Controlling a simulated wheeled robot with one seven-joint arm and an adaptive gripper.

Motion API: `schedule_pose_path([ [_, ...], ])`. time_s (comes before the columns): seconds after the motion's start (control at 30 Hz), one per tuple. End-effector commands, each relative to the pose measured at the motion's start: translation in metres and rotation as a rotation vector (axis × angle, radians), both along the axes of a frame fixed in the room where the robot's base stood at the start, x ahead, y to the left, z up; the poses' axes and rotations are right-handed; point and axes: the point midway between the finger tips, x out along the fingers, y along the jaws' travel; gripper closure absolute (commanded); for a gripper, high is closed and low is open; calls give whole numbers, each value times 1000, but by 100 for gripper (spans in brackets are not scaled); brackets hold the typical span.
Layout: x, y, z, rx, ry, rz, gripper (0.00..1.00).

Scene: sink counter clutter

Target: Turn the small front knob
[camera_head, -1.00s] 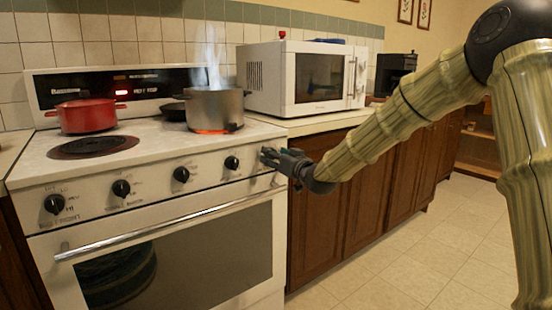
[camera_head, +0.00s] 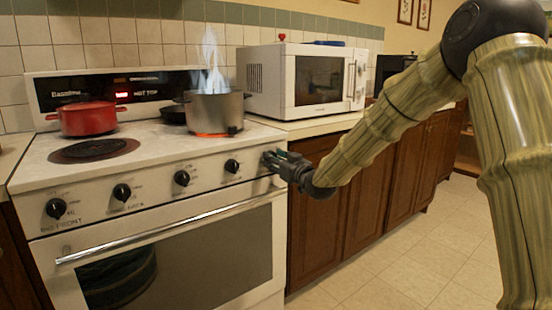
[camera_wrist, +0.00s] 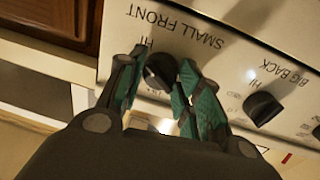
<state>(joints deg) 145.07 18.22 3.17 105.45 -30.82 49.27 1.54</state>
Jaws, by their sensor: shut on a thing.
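The small front knob (camera_wrist: 160,72) is a black knob on the white stove panel, under the printed label SMALL FRONT in the wrist view, where the picture is upside down. My gripper (camera_head: 272,159) is at the right end of the stove's knob row. In the wrist view its two green-padded fingers stand on either side of the knob and are shut on it. In the head view my gripper hides this knob. The big back knob (camera_wrist: 262,107) is beside the right finger in the wrist view.
A steel pot (camera_head: 214,112) with bluish-white wisps above it stands on a glowing burner (camera_head: 212,134). A red pot (camera_head: 88,119) is at the back left. The oven handle (camera_head: 170,228) runs below the knobs. A microwave (camera_head: 305,78) stands on the right counter.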

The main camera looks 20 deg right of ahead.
Motion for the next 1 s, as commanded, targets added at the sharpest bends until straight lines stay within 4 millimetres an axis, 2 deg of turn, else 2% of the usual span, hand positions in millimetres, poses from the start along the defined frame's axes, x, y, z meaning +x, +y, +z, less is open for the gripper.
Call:
schedule_pose_path([
  [0.5,0,1,-1,-415,-150,1,89],
  [1.0,0,1,-1,-595,-217,1,89],
])
